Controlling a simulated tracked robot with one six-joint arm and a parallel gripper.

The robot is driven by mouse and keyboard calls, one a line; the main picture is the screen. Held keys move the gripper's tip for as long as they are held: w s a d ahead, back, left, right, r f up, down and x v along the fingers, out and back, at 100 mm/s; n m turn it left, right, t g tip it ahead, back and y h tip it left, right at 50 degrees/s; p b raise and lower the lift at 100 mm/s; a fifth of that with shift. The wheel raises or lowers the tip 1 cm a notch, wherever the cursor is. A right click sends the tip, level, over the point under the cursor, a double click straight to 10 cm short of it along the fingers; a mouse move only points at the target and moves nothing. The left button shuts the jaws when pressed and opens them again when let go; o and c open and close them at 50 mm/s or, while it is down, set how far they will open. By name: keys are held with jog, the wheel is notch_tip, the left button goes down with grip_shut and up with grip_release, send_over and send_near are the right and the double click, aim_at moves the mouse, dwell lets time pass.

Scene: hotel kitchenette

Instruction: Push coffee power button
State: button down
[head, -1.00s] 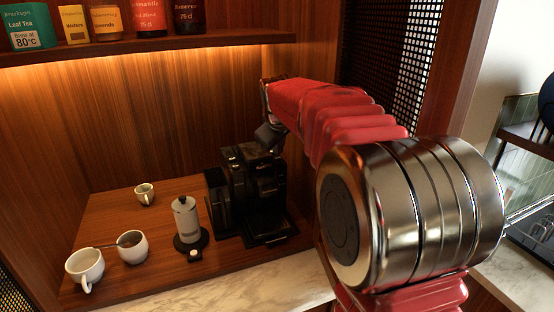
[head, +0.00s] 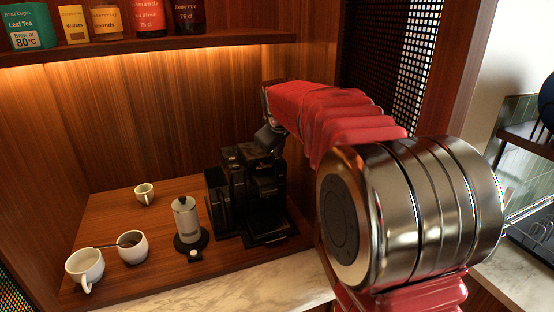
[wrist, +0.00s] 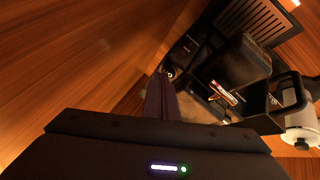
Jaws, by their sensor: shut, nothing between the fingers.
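The black coffee machine (head: 233,190) stands on the wooden counter against the back panel, left of my arm. It also shows in the wrist view (wrist: 240,65), upper right. My gripper (head: 266,143) points down at the top of the machine in the head view; its tips are hard to make out there. In the wrist view my gripper (wrist: 163,82) is shut and empty. Its tips are at the machine's dark edge, close to a small pale round mark (wrist: 170,72) that looks like a button. I cannot tell whether they touch it.
A white-and-black grinder (head: 185,218) stands left of the machine. White cups (head: 133,247) sit further left on the wooden board. A shelf (head: 150,46) with jars and packets runs above. A dark perforated panel (head: 385,60) is behind my arm.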

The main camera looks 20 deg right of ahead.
aim_at(278, 160)
jog(key=shift+r, duration=0.75)
jog(key=shift+r, duration=2.5)
